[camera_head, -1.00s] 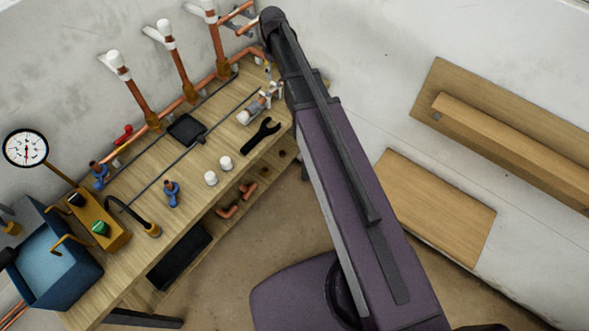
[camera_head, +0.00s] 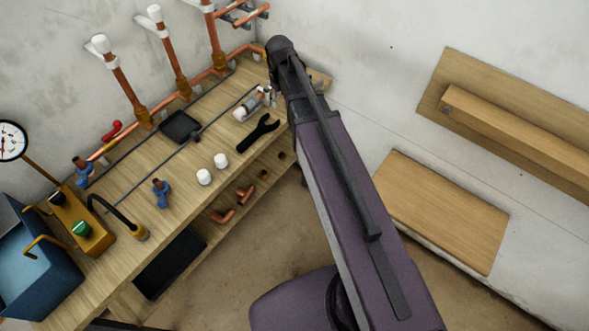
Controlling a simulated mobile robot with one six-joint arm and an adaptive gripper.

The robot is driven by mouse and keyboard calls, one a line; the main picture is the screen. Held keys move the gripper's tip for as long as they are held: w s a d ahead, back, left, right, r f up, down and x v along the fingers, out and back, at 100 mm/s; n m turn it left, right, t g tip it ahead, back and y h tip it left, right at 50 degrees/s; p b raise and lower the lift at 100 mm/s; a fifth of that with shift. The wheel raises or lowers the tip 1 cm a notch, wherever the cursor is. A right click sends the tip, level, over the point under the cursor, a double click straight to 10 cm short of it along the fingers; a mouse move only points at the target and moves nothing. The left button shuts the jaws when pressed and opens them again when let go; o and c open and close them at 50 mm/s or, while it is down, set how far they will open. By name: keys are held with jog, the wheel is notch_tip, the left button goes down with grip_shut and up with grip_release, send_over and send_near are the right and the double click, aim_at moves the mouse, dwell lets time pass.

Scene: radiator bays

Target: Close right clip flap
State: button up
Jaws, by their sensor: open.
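Three upright copper pipes with white fittings stand along the wall at the back of the bench. The right pipe (camera_head: 215,35) has a white piece (camera_head: 194,5) sticking out to its left near the top picture edge. It looks like a flap standing open, but it is cut off and small. The middle pipe (camera_head: 172,55) and left pipe (camera_head: 122,80) carry similar white pieces. My arm rises from the lower right, and its dark upper joint is right of the pipes. My gripper cannot be made out; the arm hides that area.
The wooden bench (camera_head: 135,235) holds a black wrench (camera_head: 258,132), white caps (camera_head: 203,176), blue valves (camera_head: 161,193), a black tray (camera_head: 181,126) and a blue bin (camera_head: 40,265). A wooden panel (camera_head: 445,210) leans at the right wall. Floor between is clear.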

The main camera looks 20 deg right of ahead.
jog(key=s+f+m+b, duration=0.3)
jog(key=s+f+b, duration=1.2)
jog(key=f, duration=0.1)
jog(key=shift+m, duration=0.3)
dwell(0.4)
jog(key=shift+s+a, duration=0.1)
jog(key=shift+r, duration=0.1)
notch_tip(320, 180, up, 16)
jog(key=p, duration=1.5)
jog(key=shift+p, duration=0.35)
